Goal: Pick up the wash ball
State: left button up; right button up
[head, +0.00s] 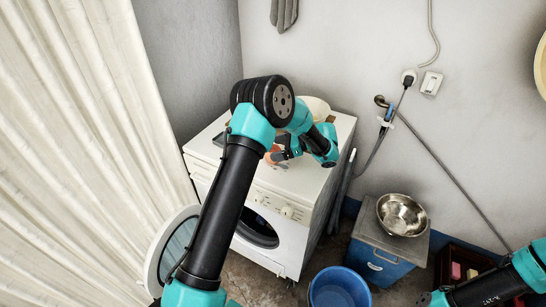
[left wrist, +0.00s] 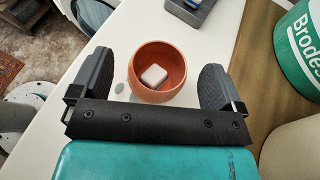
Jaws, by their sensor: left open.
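The wash ball (left wrist: 157,72) appears to be the orange, round, open-topped cup on the white washing machine top. A small white block (left wrist: 154,75) lies inside it. In the head view, only a bit of orange (head: 269,158) shows beside my gripper; my arm hides much of that area. My left gripper (head: 284,153) is open and low over the machine top. In the left wrist view, my left gripper (left wrist: 156,74) has one dark finger on each side of the cup, with gaps visible on both sides. My right arm enters at the lower right, but its gripper does not show.
The washing machine (head: 335,132) also bears a cream bowl (head: 315,106) at the back and a grey object (head: 219,139) at the left. A steel bowl (head: 402,215) stands on a blue box (head: 378,267). A blue bucket (head: 340,288) stands in front. A white curtain (head: 80,140) hangs left.

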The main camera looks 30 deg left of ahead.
pick_arm(q)
jog(key=shift+x, duration=1)
jog(key=c, duration=1)
jog(key=shift+r, duration=0.1)
jog(key=shift+r, duration=1.45)
jog(key=shift+s+d+r, duration=0.1)
jog(key=shift+s+r, duration=0.1)
jog(key=shift+r, duration=0.1)
jog(key=s+d, duration=0.2)
jog(key=s, duration=0.2)
jog(key=s+d+r, duration=0.1)
jog(key=s+d, duration=0.2)
jog(key=s, duration=0.1)
jog(key=s+d, duration=0.3)
jog(key=s, duration=0.2)
jog(key=shift+s+d+r, duration=0.15)
jog(key=shift+r, duration=0.05)
